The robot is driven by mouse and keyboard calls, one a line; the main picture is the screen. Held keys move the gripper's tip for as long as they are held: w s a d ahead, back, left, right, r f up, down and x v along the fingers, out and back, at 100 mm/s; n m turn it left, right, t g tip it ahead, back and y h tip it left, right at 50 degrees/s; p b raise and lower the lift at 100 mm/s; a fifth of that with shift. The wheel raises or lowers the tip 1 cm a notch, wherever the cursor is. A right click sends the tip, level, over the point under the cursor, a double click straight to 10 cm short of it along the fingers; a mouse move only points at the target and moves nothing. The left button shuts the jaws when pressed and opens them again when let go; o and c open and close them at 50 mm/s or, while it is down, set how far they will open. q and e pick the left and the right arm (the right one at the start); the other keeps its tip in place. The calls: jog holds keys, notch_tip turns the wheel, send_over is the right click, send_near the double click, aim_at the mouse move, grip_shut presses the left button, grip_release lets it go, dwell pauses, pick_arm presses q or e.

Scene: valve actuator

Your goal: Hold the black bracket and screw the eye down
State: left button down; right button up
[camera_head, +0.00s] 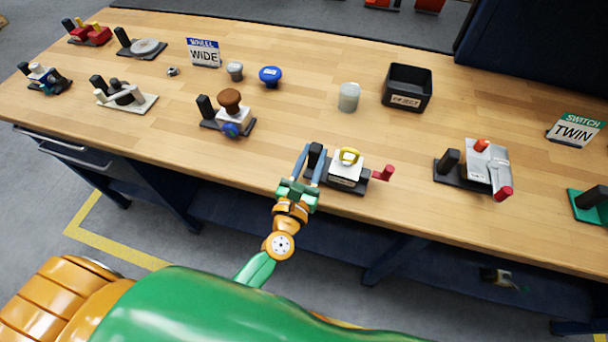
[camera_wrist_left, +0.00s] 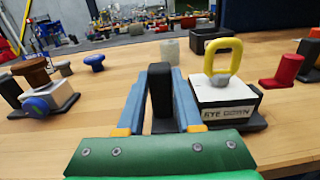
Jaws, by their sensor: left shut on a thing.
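The unit with the yellow eye (camera_head: 349,156) stands near the front edge of the table in the head view. Its white block (camera_head: 346,172) carries the eye on top and a label reading "EYE DOWN" in the left wrist view (camera_wrist_left: 228,113). The black bracket (camera_wrist_left: 160,98) is an upright post at the left end of the unit's dark base. My left gripper (camera_head: 303,165) is shut on this bracket, one blue finger on each side. The eye (camera_wrist_left: 223,56) stands upright on a short grey stem above the block. My right gripper is in neither view.
A unit with a brown knob (camera_head: 229,100) stands to the left, a grey unit with red knobs (camera_head: 486,165) to the right. A black bin (camera_head: 407,88) and grey cylinder (camera_head: 349,97) stand behind.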

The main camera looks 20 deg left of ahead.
pick_arm(q)
jog(key=w, duration=0.3)
jog(key=w+r, duration=0.1)
jog(key=w, duration=0.5)
jog(key=shift+d+r, duration=0.15)
jog(key=shift+d, duration=0.2)
jog(key=shift+f, duration=1)
jog(key=shift+s+f, duration=0.2)
jog(key=shift+f, duration=0.25)
